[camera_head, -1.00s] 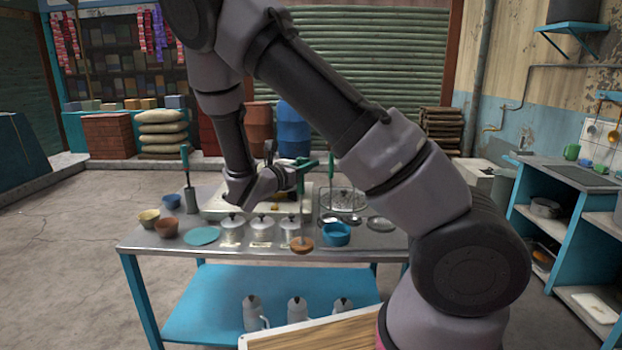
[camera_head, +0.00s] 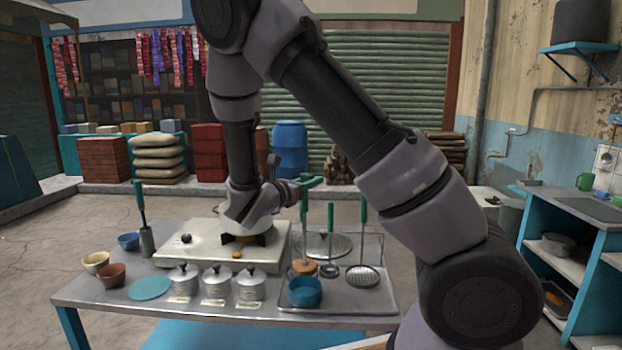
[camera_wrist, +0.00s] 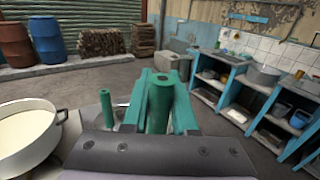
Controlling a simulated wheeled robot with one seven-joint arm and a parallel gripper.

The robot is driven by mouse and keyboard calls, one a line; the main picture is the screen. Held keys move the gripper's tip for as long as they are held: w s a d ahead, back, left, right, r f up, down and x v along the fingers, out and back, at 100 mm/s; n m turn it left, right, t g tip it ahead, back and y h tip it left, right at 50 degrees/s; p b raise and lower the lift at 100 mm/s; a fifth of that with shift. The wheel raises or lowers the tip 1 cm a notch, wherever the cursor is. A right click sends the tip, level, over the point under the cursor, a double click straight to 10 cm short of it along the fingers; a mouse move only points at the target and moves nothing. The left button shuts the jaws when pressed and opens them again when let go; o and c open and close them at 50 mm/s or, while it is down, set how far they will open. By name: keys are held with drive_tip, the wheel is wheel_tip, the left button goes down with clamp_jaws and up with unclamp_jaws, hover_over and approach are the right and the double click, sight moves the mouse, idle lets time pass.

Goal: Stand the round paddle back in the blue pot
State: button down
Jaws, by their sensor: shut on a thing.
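My gripper (camera_head: 304,183) is shut on the green handle of the round paddle; the fingers and handle end also show in the wrist view (camera_wrist: 160,100). The paddle hangs about upright, with its round wooden disc (camera_head: 304,268) at the bottom. The blue pot (camera_head: 305,296) stands on the tray at the table's front right. In the head view the disc appears just above the pot's far rim. I cannot tell whether it is over the opening or behind it, or whether they touch. The disc is hidden in the wrist view.
A ladle (camera_head: 330,268) and a skimmer (camera_head: 364,277) with upright green handles are close right of the paddle. A milk pan (camera_wrist: 28,135) sits on the burner to the left. Lidded canisters (camera_head: 216,286) stand left of the blue pot. A metal tray (camera_head: 345,302) lies beneath it.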

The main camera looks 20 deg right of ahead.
wheel_tip(320, 180, down, 9)
drive_tip(key=shift+r, duration=0.2)
idle(0.6)
drive_tip(key=c, duration=0.6)
unclamp_jaws()
drive_tip(key=v, duration=1.1)
drive_tip(key=v, duration=0.9)
drive_tip(key=shift+s+f, duration=0.1)
